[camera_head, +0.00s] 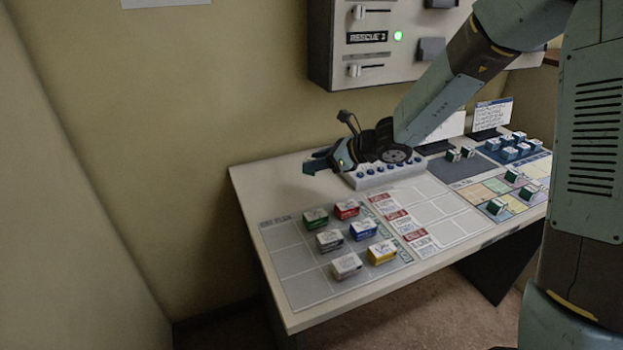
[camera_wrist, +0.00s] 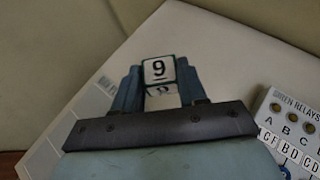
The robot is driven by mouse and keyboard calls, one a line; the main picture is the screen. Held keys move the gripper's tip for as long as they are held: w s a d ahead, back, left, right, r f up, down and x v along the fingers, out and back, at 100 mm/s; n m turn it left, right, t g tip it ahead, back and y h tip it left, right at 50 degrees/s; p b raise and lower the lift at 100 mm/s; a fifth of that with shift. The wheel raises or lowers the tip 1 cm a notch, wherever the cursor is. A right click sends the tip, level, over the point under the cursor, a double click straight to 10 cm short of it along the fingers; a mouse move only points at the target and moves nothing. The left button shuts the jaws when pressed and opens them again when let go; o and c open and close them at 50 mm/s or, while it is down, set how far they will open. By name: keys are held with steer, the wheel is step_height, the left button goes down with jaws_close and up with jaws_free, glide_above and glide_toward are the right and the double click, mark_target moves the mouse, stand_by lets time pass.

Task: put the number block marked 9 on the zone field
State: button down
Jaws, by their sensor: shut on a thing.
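The number block marked 9 (camera_wrist: 158,70) is white with a black digit on its face. It sits between the two fingers of my gripper (camera_wrist: 160,90) in the wrist view. In the head view my gripper (camera_head: 318,163) is at the table's back left, left of a relay box; the block is too small and dark there to read. The table has a board with coloured squares (camera_head: 522,191) at the right and a grid with blank cells (camera_head: 442,207) in the middle. I cannot read which of these is the zone field.
The relay box (camera_head: 372,179) with blue knobs stands at the back; it shows in the wrist view (camera_wrist: 290,125). Several coloured blocks lie on the left grid (camera_head: 290,262). Several small blocks stand on a blue mat (camera_head: 487,152) and the coloured board. A panel (camera_head: 340,60) hangs above.

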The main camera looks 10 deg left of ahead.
glide_above(312, 189)
step_height(312, 189, down, 6)
steer(key=shift+s+r, duration=0.1)
steer(key=shift+s, duration=0.05)
step_height(312, 189, down, 4)
steer(key=shift+a+r, duration=0.1)
steer(key=shift+r, duration=0.15)
steer(key=c, duration=0.6)
jaws_free()
steer(key=v, duration=1.2)
